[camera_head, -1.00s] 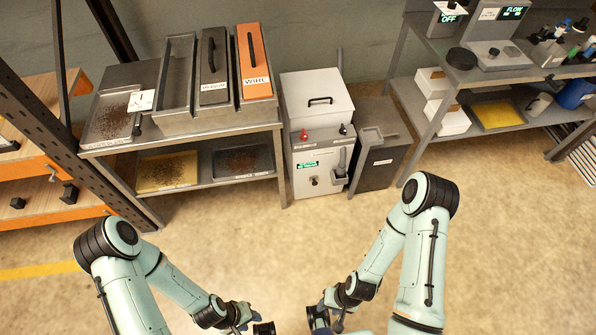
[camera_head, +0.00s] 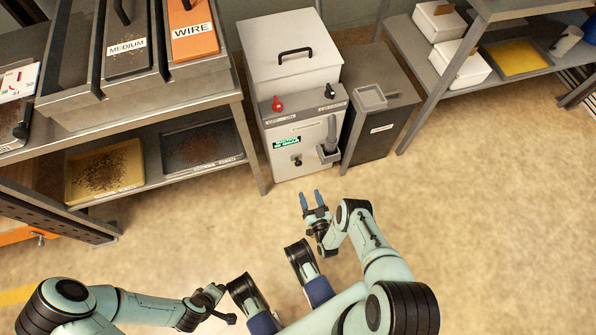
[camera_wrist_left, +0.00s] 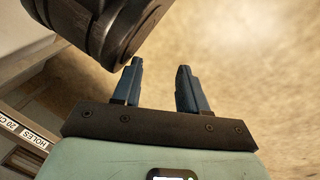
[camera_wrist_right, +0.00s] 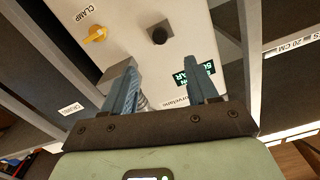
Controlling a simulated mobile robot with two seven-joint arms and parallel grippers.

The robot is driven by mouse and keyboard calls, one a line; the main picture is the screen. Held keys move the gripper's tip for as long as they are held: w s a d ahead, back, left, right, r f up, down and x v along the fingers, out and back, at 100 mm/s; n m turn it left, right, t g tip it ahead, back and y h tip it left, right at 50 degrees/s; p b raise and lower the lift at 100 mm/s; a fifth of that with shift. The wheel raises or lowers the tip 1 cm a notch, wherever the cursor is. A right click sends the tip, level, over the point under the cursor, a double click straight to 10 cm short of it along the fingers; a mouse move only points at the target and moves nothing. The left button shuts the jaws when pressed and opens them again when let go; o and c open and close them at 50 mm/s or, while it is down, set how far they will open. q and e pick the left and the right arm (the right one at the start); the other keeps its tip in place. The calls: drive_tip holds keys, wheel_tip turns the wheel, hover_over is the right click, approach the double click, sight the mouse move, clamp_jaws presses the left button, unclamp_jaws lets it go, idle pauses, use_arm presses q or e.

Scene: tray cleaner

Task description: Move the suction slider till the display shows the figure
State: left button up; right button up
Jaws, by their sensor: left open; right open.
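The white cabinet (camera_head: 294,75) stands against the wall with a lit green display (camera_head: 287,142) on its front; its figure is too small to read. A black knob (camera_head: 297,161) sits below the display. I cannot tell which part is the suction slider. My right gripper (camera_head: 311,196) is open and empty in front of the cabinet, above the floor. In the right wrist view, its open fingers (camera_wrist_right: 165,88) point at a pale panel with a green display (camera_wrist_right: 196,73), a black knob (camera_wrist_right: 159,33) and a yellow clamp knob (camera_wrist_right: 96,34). My left gripper (camera_wrist_left: 158,85) is open and empty.
A red off-on knob (camera_head: 277,103) and a black knob (camera_head: 329,91) top the cabinet front. A grey spout (camera_head: 330,140) juts out at its right. A dark bin (camera_head: 378,125) stands close by. Shelves flank both; the floor in front is clear.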

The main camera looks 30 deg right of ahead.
sight(299, 165)
drive_tip(key=b+x, duration=0.4)
drive_tip(key=x, duration=0.8)
drive_tip(key=shift+w+d+r, duration=0.15)
drive_tip(key=shift+w+d+b, duration=0.15)
drive_tip(key=shift+w+b, duration=0.15)
drive_tip(key=shift+w, duration=0.2)
use_arm(q)
drive_tip(key=s+a+f+g, duration=0.1)
drive_tip(key=s+f+g, duration=0.2)
drive_tip(key=s+f, duration=0.3)
drive_tip(key=s, duration=0.3)
drive_tip(key=shift+n, duration=0.3)
drive_tip(key=shift+s+a, duration=0.1)
